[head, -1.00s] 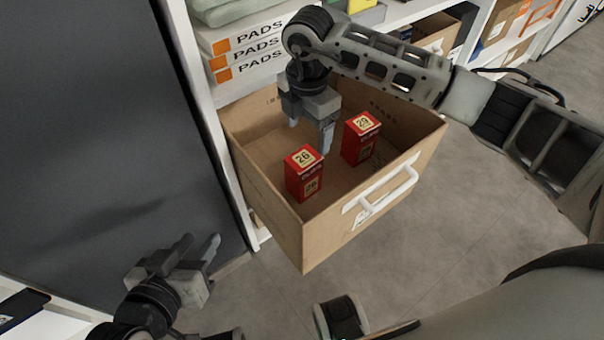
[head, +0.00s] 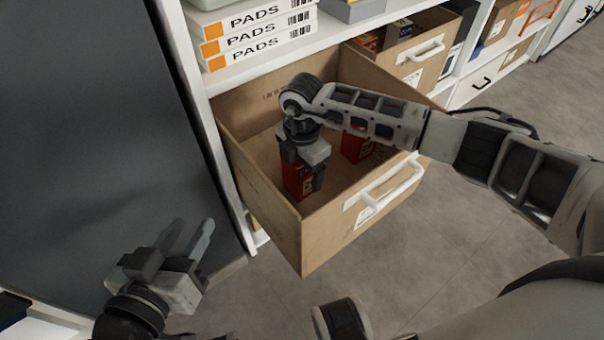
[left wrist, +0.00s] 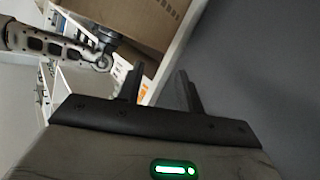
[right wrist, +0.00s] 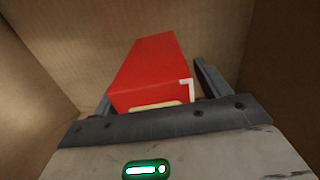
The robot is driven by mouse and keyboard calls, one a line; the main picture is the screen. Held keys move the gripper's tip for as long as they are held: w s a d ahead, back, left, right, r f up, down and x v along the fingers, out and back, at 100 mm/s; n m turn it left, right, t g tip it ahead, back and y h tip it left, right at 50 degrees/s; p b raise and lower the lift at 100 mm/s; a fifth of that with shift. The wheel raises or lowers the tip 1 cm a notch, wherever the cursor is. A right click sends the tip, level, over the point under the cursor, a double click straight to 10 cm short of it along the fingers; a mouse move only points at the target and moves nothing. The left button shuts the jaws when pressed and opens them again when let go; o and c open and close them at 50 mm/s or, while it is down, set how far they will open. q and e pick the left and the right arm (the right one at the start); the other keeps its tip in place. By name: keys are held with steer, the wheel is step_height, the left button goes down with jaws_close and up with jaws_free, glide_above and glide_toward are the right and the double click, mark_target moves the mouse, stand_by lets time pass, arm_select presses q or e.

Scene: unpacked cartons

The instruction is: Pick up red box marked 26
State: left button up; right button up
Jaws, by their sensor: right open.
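The red box marked 26 (head: 293,184) stands in the open cardboard drawer, its top and number hidden under my right gripper. My right gripper (head: 303,175) points down over it with open jaws. In the right wrist view the red box (right wrist: 148,70) lies between the two spread fingers (right wrist: 157,92); contact cannot be told. A second red box (head: 356,146), marked 29 in the earlier view, stands further right in the drawer, partly behind my right arm. My left gripper (head: 194,232) is open and empty, outside the drawer at lower left.
The drawer (head: 275,222) has tall cardboard walls and a white front handle (head: 390,188). A white shelf with stacked PADS boxes (head: 255,42) is above and behind it. Another carton (head: 425,48) stands at the back right. A dark panel (head: 90,120) fills the left.

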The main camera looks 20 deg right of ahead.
steer(key=c, duration=1.2)
